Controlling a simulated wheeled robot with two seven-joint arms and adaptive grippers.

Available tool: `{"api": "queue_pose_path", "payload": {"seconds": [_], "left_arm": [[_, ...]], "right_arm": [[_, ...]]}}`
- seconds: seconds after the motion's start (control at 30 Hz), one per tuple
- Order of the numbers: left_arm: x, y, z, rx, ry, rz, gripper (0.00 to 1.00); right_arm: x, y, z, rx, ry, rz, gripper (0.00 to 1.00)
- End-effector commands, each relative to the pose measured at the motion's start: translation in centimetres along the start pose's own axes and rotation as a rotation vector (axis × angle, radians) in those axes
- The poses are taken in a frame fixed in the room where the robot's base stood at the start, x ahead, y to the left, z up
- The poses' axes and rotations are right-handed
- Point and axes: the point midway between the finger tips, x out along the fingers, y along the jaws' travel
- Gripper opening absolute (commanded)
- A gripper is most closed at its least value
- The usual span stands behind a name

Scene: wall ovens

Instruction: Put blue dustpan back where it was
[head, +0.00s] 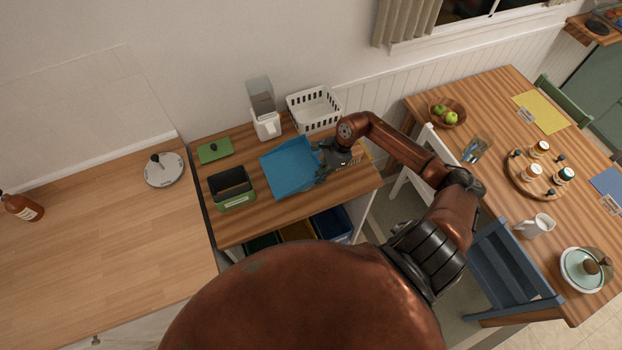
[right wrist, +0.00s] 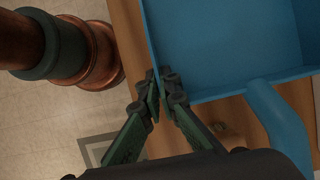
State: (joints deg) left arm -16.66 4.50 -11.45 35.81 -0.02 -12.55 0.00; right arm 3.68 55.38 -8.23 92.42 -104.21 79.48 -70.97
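The blue dustpan (head: 288,168) lies on the small wooden-topped cabinet, between the green-based box and my right gripper. My right gripper (head: 322,162) is at the dustpan's right side. In the right wrist view the dustpan (right wrist: 225,45) fills the upper right, with its rounded handle (right wrist: 278,125) running down to the right. There my right gripper's fingertips (right wrist: 162,82) are close together, with the corner of the dustpan's side wall running in between them. The exact contact is partly hidden by the fingers. My left gripper is out of view.
On the cabinet top (head: 265,212) are a dark green-based box (head: 232,188), a green pad (head: 214,150), a white dispenser (head: 265,122) and a white basket (head: 314,108). Coloured bins sit below. A dining table (head: 490,105) with chairs stands right; the left counter (head: 90,245) is mostly clear.

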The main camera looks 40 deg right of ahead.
Motion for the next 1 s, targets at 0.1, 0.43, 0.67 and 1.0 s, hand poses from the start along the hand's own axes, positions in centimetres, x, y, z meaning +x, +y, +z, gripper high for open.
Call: {"api": "queue_pose_path", "payload": {"seconds": [0.1, 0.43, 0.67, 1.0], "left_arm": [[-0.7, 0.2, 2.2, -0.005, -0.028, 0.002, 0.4], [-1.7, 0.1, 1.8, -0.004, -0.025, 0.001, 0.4], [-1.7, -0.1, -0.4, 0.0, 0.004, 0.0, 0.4], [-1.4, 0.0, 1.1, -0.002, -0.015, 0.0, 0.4]], "right_arm": [[1.3, -0.1, -0.4, 0.0, -0.003, -0.002, 0.0], [4.4, 0.1, -1.8, 0.004, -0.003, -0.002, 0.0], [5.2, 0.1, -2.2, -0.001, 0.0, -0.003, 0.0], [5.4, 0.1, -2.3, 0.0, 0.001, -0.002, 0.12]]}}
